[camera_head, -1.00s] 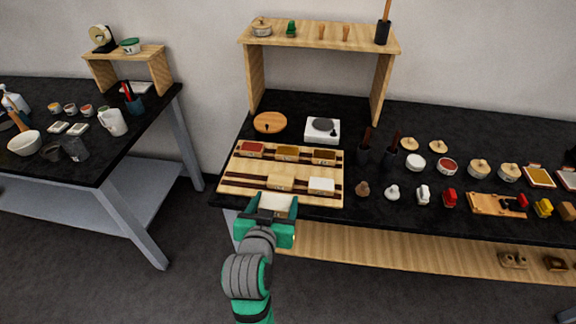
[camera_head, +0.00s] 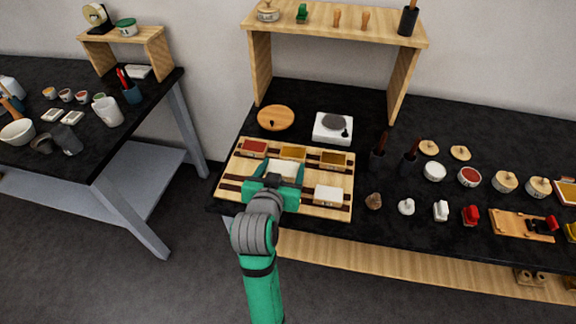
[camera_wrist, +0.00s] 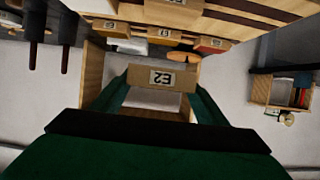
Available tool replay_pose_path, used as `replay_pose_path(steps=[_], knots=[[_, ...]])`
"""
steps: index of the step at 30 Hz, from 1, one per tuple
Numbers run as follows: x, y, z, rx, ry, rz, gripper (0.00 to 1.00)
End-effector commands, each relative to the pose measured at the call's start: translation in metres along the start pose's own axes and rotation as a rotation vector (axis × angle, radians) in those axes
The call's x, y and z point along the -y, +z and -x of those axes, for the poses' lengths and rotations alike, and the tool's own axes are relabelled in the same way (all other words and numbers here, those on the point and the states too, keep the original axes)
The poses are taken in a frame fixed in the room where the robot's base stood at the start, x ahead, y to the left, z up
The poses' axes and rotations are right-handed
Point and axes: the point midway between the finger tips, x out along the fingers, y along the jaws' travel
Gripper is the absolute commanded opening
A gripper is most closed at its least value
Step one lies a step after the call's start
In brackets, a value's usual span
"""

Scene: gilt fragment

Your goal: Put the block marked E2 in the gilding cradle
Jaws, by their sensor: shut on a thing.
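My gripper (camera_head: 279,172) is shut on a pale-topped block (camera_head: 283,168), over the slotted wooden rack on the dark table. In the wrist view the held block (camera_wrist: 162,78) shows a tan face with a label that reads E2, upside down, between the green fingers. The gripper and arm hide part of the rack's front row. I cannot tell whether the block touches the rack. I cannot tell for certain which thing is the gilding cradle.
A white scale-like device (camera_head: 325,132) and a round wooden board (camera_head: 275,117) stand behind. Small pots and stamps crowd the right.

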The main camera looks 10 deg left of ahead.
Motion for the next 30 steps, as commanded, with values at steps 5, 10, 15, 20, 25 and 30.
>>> replay_pose_path(steps=[5,10,15,20,25,30], knots=[[-0.009,0.001,-0.045,0.001,0.019,-0.007,0.44],[-0.009,0.013,-0.081,0.004,0.021,-0.009,0.44],[0.003,0.028,-0.107,0.002,0.006,-0.002,0.44],[0.009,0.033,-0.117,0.000,0.000,-0.001,0.44],[0.009,0.040,-0.127,0.001,0.000,-0.001,0.44],[0.007,0.062,-0.136,0.003,0.003,0.000,0.44]])
